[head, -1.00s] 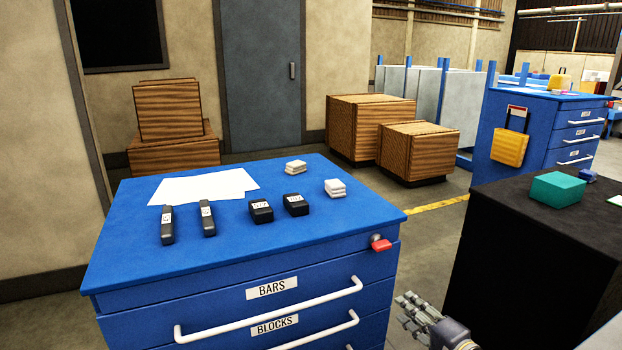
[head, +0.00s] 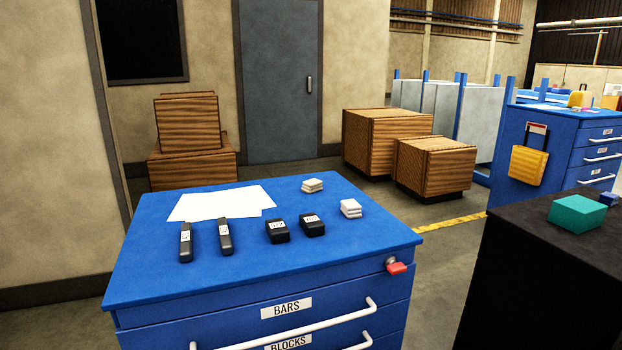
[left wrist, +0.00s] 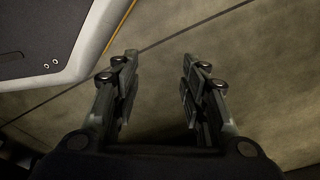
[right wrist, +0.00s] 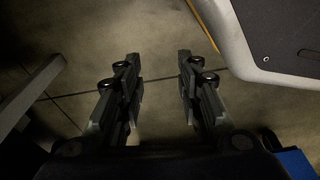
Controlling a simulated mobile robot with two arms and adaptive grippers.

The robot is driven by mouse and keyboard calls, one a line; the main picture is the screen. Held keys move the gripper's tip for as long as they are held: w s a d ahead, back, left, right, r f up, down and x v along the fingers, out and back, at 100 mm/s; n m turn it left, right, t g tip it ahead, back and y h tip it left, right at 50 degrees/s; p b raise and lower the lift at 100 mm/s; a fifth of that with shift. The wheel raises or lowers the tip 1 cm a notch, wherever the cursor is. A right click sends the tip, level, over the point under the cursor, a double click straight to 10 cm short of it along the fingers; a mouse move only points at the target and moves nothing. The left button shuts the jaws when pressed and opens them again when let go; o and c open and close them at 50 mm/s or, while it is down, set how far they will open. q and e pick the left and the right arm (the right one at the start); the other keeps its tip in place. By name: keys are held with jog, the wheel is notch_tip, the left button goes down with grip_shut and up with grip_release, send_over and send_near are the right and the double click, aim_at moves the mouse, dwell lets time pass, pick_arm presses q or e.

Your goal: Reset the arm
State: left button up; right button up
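My left gripper (left wrist: 160,75) is open and empty in the left wrist view, with bare floor beyond its fingers. My right gripper (right wrist: 158,75) is open and empty in the right wrist view, also over bare floor. Neither gripper nor arm shows in the head view now. A grey-white panel of my own base appears beside each gripper in the wrist views.
A blue drawer cabinet (head: 140,275) stands ahead, bearing white paper (head: 215,203), two black bars (head: 225,237), two black blocks (head: 312,226) and white stacks (head: 350,208). A black-topped table (head: 520,240) with a teal box (head: 577,212) is at right. Wooden crates (head: 435,167) stand behind.

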pick_arm(q)
jog(key=s+a+r+p, duration=0.1)
jog(key=s+p, duration=0.4)
jog(key=s, duration=0.1)
jog(key=s+a+r+g+p, duration=0.1)
jog(key=s+p, duration=0.5)
jog(key=s, duration=0.1)
jog(key=shift+a+r, duration=0.25)
jog(key=shift+r, duration=0.15)
pick_arm(e)
jog(key=s+d+r, duration=0.1)
jog(key=s, duration=0.5)
jog(key=s+d+r+g, duration=0.1)
jog(key=s, duration=0.6)
jog(key=shift+s+d+r, duration=0.25)
jog(key=shift+r, duration=0.05)
